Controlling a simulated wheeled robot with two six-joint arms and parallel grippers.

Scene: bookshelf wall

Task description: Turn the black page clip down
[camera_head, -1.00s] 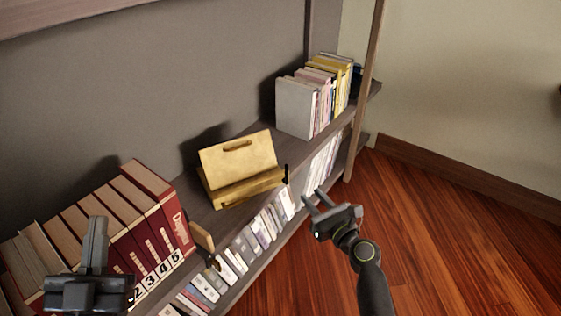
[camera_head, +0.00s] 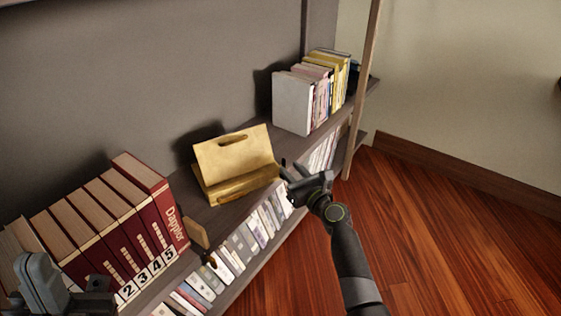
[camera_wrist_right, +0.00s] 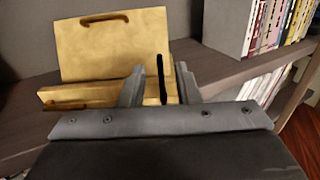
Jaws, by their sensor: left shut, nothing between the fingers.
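The black page clip (camera_wrist_right: 161,78) stands upright at the right front of the wooden book stand (camera_wrist_right: 120,50). In the head view only a small dark tip of the clip (camera_head: 283,162) shows beside the stand (camera_head: 235,155). My right gripper (camera_head: 285,174) is open at the stand's right front corner. In the right wrist view the clip appears between its two fingers, nearer the right one; I cannot tell whether they touch. My left gripper (camera_head: 38,284) is shut and empty at the lower left, in front of the red books.
Red numbered volumes (camera_head: 140,215) stand left of the book stand, with a small wooden piece (camera_head: 197,233) between. Light and yellow books (camera_head: 305,95) stand at the shelf's right end. More books (camera_head: 245,240) fill the lower shelf. The wood floor at right is clear.

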